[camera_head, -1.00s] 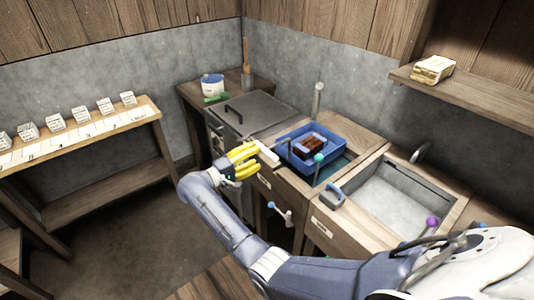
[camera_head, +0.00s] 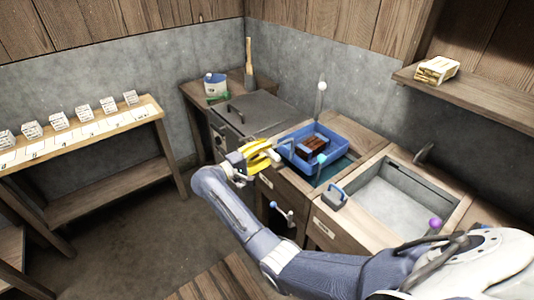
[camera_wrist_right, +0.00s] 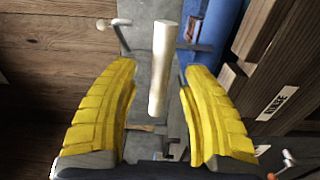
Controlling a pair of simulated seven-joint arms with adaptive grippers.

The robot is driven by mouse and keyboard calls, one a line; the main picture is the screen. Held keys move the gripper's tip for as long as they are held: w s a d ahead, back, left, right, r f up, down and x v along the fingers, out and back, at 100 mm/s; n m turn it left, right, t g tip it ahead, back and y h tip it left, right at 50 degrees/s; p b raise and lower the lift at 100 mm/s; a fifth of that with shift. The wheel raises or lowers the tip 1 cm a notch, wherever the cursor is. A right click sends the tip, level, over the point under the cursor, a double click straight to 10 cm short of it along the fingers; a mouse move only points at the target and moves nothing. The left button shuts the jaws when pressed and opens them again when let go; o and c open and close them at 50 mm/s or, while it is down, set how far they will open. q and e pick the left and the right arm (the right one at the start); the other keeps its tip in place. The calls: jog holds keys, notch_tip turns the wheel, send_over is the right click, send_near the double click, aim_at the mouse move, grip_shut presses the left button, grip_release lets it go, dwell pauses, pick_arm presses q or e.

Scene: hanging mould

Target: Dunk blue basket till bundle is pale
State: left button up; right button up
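The blue basket (camera_head: 325,164) sits over the left sink-like basin of the wooden bench, with a dark brown bundle (camera_head: 313,145) in it. Its blue side also shows at the top of the right wrist view (camera_wrist_right: 218,22). My right gripper (camera_head: 268,156) is just left of the basket. In the right wrist view the yellow fingers of this gripper (camera_wrist_right: 158,85) are open. A pale cylindrical handle (camera_wrist_right: 161,58) lies in the gap between them, with space on both sides. In the head view the gripper hides this handle. My left gripper is not in view.
A grey lidded unit (camera_head: 250,112) stands left of the basket. A second, empty basin (camera_head: 400,198) lies to the right. A upright post with a pale knob (camera_head: 321,86) rises behind the basket. A shelf (camera_head: 480,100) with a yellowish bundle (camera_head: 437,69) is at upper right.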

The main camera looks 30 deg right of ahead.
jog(key=c, duration=0.8)
jog(key=shift+s+f, duration=0.1)
jog(key=shift+f, duration=7.6)
jog(key=shift+o, duration=0.3)
jog(key=shift+s+f, duration=0.1)
jog(key=shift+w+r, duration=0.2)
jog(key=shift+r, duration=7.65)
jog(key=shift+c, duration=0.2)
